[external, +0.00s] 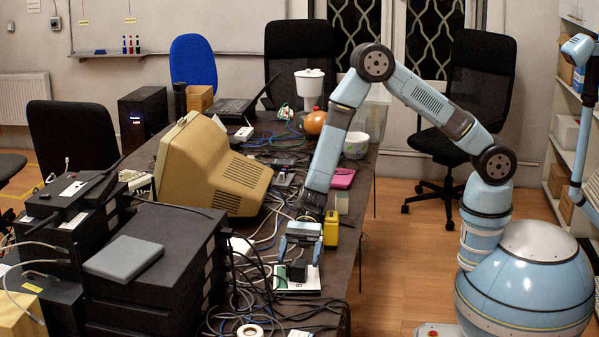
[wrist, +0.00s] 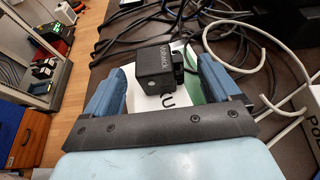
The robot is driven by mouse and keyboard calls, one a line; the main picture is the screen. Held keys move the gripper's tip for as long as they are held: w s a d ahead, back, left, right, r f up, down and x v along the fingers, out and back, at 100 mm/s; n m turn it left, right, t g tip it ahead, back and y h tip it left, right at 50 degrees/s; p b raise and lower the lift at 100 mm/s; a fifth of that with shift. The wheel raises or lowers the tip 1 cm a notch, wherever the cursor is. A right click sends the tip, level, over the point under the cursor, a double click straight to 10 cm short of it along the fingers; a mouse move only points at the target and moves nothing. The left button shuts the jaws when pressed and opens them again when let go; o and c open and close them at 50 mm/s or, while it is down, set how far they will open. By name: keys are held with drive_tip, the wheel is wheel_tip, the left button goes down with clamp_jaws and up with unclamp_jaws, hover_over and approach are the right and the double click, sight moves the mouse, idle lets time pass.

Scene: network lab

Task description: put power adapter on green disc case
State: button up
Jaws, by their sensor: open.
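The power adapter (wrist: 153,68) is a black block with light lettering, between my gripper's fingers (wrist: 160,64) in the wrist view. A gap shows on each side of it, so the fingers are open around it and not closed on it. It appears to rest on a flat white case with green at its right, the green disc case (wrist: 175,102), partly hidden by the adapter and my gripper. In the external view, the adapter (external: 297,271) is a small dark block above the white case (external: 305,287), with my gripper (external: 299,268) pointing down over it.
Loose black and white cables (wrist: 225,25) surround the case. A yellow object (external: 331,229) stands just behind my gripper. A beige monitor (external: 215,165) and stacked black equipment (external: 165,270) are at left. The table's right edge is close by, with open floor beyond.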

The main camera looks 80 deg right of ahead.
drive_tip(key=shift+v, duration=0.95)
drive_tip(key=s+d+r+n+h, duration=0.2)
drive_tip(key=s+d+r+n, duration=0.15)
drive_tip(key=r, duration=0.45)
drive_tip(key=s+d+r+n+h, duration=0.1)
drive_tip(key=s+d+r+n, duration=0.3)
drive_tip(key=r, duration=0.3)
drive_tip(key=s+d+r+n+h, duration=0.2)
drive_tip(key=s+d+r+n, duration=0.1)
drive_tip(key=d+r, duration=0.4)
drive_tip(key=s+d+r+n+t+h, duration=0.2)
drive_tip(key=s+d+r, duration=0.4)
drive_tip(key=s+d, duration=0.4)
drive_tip(key=s+d+r+n+t+h, duration=0.3)
drive_tip(key=s+d+r+n+h, duration=0.2)
drive_tip(key=s+d, duration=0.6)
wheel_tip(320, 180, up, 2)
drive_tip(key=shift+s+d+r+t+h, duration=0.2)
drive_tip(key=shift+t+h, duration=0.1)
drive_tip(key=shift+h, duration=0.4)
